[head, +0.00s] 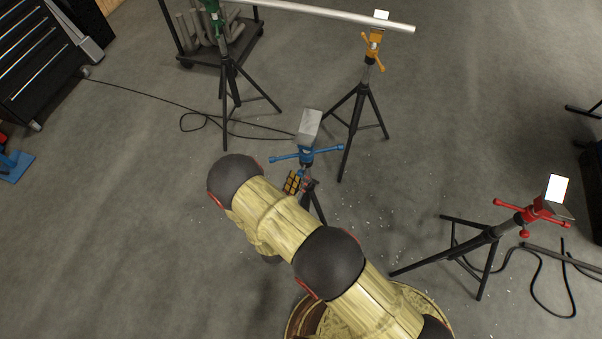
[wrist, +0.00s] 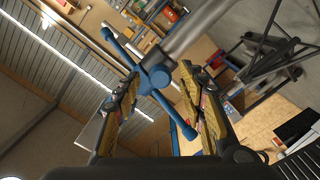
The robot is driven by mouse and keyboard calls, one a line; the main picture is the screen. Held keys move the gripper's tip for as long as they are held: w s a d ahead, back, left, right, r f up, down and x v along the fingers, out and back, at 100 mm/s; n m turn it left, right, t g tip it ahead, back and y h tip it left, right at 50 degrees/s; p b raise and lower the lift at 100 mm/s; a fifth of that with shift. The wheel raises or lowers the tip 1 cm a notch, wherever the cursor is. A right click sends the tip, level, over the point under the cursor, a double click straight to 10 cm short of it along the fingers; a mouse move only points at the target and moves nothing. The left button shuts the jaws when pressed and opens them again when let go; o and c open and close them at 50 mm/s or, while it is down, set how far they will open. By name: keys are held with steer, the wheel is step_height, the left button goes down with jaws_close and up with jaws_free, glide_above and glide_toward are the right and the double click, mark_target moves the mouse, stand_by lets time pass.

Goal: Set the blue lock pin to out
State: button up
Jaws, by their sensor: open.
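The blue-headed stand (head: 306,156) is in the middle of the head view, with a blue crossbar handle and a tilted grey block on top. In the wrist view its blue hub (wrist: 155,78) and bar lie between my two fingers, with a grey post running up from the hub. My gripper (head: 295,183) is beside the stand just below the blue head, mostly behind my arm. In the wrist view my gripper (wrist: 158,100) is open, a yellow-padded finger on each side of the blue part. I cannot tell the lock pin apart from the other blue parts, nor its setting.
An orange-headed stand (head: 374,45) and a green-headed stand (head: 215,20) bear a long metal pipe (head: 330,15) behind. A red-headed stand (head: 530,215) is at the right. A cable (head: 190,110) lies on the floor. Open floor lies to the left.

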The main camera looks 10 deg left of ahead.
steer(key=shift+w+d, duration=0.1)
steer(key=shift+w, duration=1.1)
steer(key=shift+c, duration=0.9)
jaws_close()
